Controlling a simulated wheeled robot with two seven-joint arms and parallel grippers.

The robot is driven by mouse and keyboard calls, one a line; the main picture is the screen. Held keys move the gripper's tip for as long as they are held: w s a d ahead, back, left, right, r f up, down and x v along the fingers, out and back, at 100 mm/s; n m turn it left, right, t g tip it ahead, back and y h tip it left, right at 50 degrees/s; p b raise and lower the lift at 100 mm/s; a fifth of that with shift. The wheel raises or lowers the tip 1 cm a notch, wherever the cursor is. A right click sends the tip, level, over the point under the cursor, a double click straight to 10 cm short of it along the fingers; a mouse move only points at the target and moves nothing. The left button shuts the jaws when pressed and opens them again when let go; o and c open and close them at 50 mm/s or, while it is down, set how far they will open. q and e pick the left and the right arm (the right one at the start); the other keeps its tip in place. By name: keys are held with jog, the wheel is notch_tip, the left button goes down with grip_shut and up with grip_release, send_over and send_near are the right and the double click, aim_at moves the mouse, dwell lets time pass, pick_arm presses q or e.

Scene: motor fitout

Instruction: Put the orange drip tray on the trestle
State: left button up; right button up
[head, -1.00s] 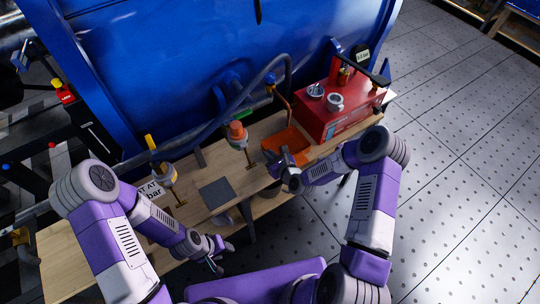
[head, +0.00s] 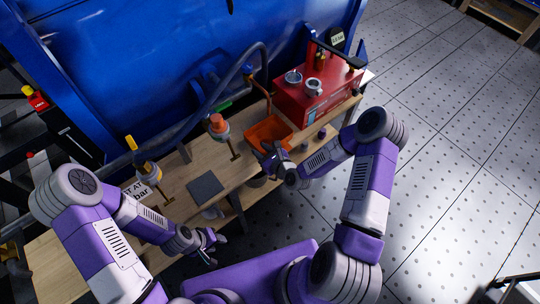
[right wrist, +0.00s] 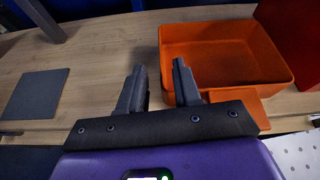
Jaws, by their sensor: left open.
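The orange drip tray (head: 270,130) is an open, shallow box on the wooden trestle (head: 182,185), in front of a red unit. In the right wrist view the tray (right wrist: 225,50) is to the right, with a flat orange tab at its near side. My right gripper (head: 267,157) is at the tray's near side. My left gripper (head: 213,246) is open and empty at the trestle's front side.
The red unit (head: 310,100) with metal cups on top stands right of the tray. A dark square plate (head: 205,188), an orange-topped fitting (head: 218,125) and a yellow-handled valve (head: 143,160) are on or above the trestle. A large blue tank (head: 150,60) stands behind.

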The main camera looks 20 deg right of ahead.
jog(key=v, duration=0.7)
jog(key=s+a+f+n+g, duration=0.3)
jog(key=s+f+n+g, duration=0.2)
jog(key=s+n, duration=0.4)
jog(key=s+a+f+n+g, duration=0.4)
jog(key=s+n+g, duration=0.3)
jog(key=n, duration=1.2)
jog(key=shift+s+a+f+p, duration=0.3)
jog(key=shift+s+f, duration=0.35)
jog(key=shift+s, duration=0.65)
jog(key=shift+d, duration=0.1)
